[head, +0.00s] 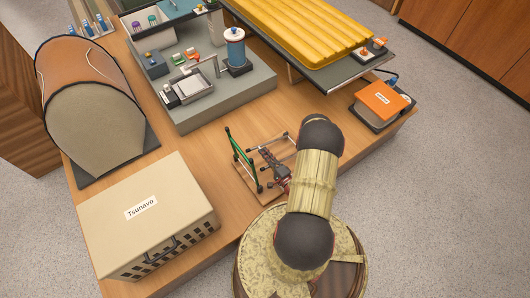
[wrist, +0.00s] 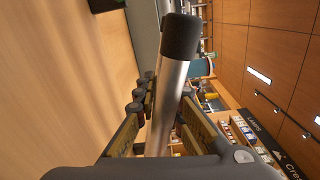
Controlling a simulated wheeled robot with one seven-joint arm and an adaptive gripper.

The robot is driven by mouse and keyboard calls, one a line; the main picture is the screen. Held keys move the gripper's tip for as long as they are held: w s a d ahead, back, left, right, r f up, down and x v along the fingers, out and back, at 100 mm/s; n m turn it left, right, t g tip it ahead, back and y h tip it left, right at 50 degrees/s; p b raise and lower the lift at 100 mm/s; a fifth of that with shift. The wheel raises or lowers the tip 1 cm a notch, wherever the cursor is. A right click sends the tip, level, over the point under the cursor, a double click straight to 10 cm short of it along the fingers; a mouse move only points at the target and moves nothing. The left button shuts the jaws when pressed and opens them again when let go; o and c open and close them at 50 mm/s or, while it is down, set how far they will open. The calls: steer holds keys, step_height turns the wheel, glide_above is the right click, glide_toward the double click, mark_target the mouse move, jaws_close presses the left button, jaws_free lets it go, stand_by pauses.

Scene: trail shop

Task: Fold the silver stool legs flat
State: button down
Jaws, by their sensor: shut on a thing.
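A small folding stool stands near the front edge of the wooden table, with a green leg (head: 238,152) tilted up on its left side. Slim silver legs (head: 272,141) with dark ends show beside it. In the wrist view a silver leg (wrist: 168,100) with a black rubber foot (wrist: 180,37) runs up between my fingers. My gripper (head: 279,174) is at the stool's right side, and in the wrist view my gripper (wrist: 160,110) is shut on that silver leg. My arm hides part of the stool in the head view.
A beige box labelled Tsunavo (head: 145,215) stands at the front left, with a brown domed tent (head: 95,110) behind it. A grey raised stand (head: 220,110) with a small sink is behind the stool. An orange box (head: 381,98) sits at the right. Bare tabletop surrounds the stool.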

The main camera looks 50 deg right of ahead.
steer(key=shift+a+f, duration=0.1)
steer(key=shift+f, duration=0.3)
steer(key=c, duration=1.9)
jaws_free()
steer(key=v, duration=1.2)
